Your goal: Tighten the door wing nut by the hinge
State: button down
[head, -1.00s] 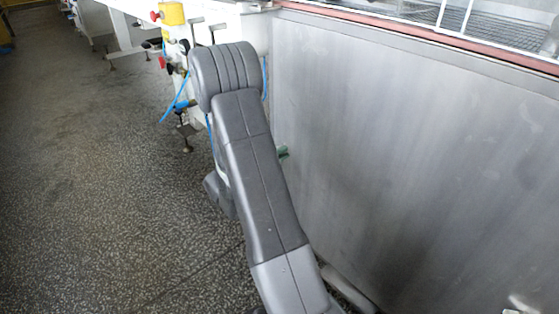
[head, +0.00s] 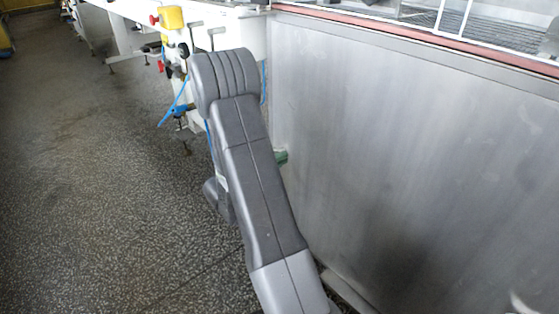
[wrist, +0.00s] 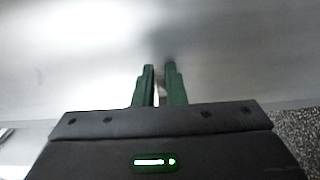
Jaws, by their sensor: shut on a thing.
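My gripper shows in the wrist view (wrist: 160,70) with two green fingers close together, a narrow gap between them. Their tips are against or very near the grey metal panel. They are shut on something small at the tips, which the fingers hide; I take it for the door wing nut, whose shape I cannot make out. In the head view a bit of green finger (head: 281,157) shows beside my arm, close to the large steel panel (head: 400,150). The hinge cannot be made out in either view.
A white machine frame with a yellow box (head: 171,18), a red button (head: 154,19) and blue hoses (head: 176,108) stands behind my arm. A reddish edge (head: 400,30) runs along the panel's top. The speckled floor (head: 100,180) at left is clear.

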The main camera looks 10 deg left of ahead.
jog(key=c, duration=1.5)
grip_release()
jog(key=p+v, duration=0.3)
jog(key=v, duration=1)
jog(key=shift+s+a, duration=0.25)
jog(key=shift+s, duration=0.05)
jog(key=shift+w+d+f, duration=0.1)
jog(key=b+x, duration=0.3)
jog(key=x, duration=1)
jog(key=shift+w+d, duration=0.15)
jog(key=shift+w, duration=0.05)
